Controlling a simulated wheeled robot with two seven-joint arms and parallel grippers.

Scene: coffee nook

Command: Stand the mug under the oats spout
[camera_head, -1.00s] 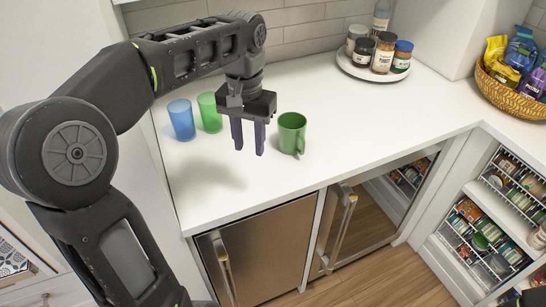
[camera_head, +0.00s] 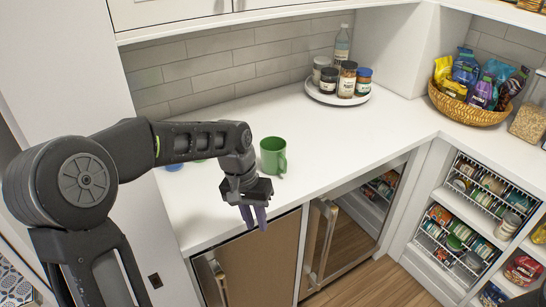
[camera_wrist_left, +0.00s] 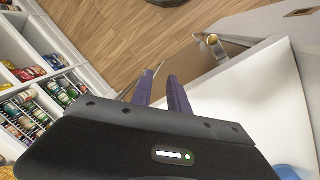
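The green mug (camera_head: 272,155) stands upright on the white counter, its handle toward the right. My left gripper (camera_head: 255,224) is in front of the mug, near the counter's front edge, pointing down. Its two dark purple fingers are apart with nothing between them, also in the left wrist view (camera_wrist_left: 161,90). The mug does not show in the left wrist view. No oats spout can be made out. A clear container with tan grainy contents (camera_head: 530,122) is cut off at the right edge of the head view. My right gripper is out of view.
A blue cup (camera_head: 173,167) is mostly hidden behind my left arm. A round tray (camera_head: 318,97) holds jars and a bottle at the back. A wicker basket (camera_head: 455,108) of bags stands at right. The counter (camera_head: 345,135) is clear right of the mug.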

